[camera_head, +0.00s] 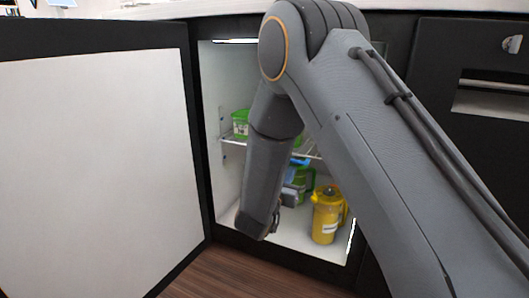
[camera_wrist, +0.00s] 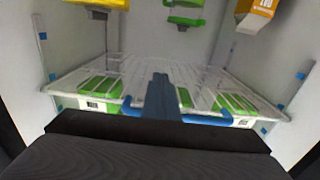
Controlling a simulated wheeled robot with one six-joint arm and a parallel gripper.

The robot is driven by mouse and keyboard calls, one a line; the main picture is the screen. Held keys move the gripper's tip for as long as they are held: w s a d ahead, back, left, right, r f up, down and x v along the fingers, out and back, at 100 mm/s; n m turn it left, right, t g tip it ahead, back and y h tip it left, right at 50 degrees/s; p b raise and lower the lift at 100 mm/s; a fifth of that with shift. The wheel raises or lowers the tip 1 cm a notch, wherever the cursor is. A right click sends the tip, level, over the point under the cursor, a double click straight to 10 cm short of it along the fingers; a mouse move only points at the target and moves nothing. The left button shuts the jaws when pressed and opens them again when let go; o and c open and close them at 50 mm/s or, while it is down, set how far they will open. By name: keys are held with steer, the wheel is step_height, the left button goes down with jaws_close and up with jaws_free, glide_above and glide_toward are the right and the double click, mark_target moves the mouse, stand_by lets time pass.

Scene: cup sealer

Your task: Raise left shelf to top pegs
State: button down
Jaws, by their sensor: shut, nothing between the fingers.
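The wire shelf (camera_head: 234,142) spans the white interior of the open cabinet, partly hidden behind my arm. In the wrist view the shelf (camera_wrist: 90,75) fills the middle, with green boxes (camera_wrist: 236,103) showing through its wires. Small blue pegs sit on the side walls, such as one on the left wall (camera_wrist: 52,77) and one on the right wall (camera_wrist: 300,76). My gripper (camera_wrist: 160,78) is shut and empty, its fingers overlapping the shelf in the wrist view; I cannot tell whether they touch it. In the head view the fingers are mostly hidden behind my wrist, low in the cabinet.
A green tub (camera_head: 241,124) stands on the shelf at the left. A yellow pitcher (camera_head: 326,215) and a green-handled container (camera_head: 304,186) stand below it. The open door (camera_head: 95,165) stands left of the opening. A dark drawer front (camera_head: 480,80) is at the right.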

steer(key=shift+w+r+p, duration=0.1)
steer(key=shift+r+p, duration=5.3)
steer(key=shift+r, duration=1.1)
steer(key=p+v, duration=0.4)
steer(key=v, duration=0.3)
steer(key=shift+s+f, duration=0.25)
steer(key=shift+s, duration=0.1)
steer(key=shift+a, duration=0.1)
steer(key=s+a+f+p, duration=0.2)
steer(key=s, duration=0.3)
steer(key=shift+s, duration=0.3)
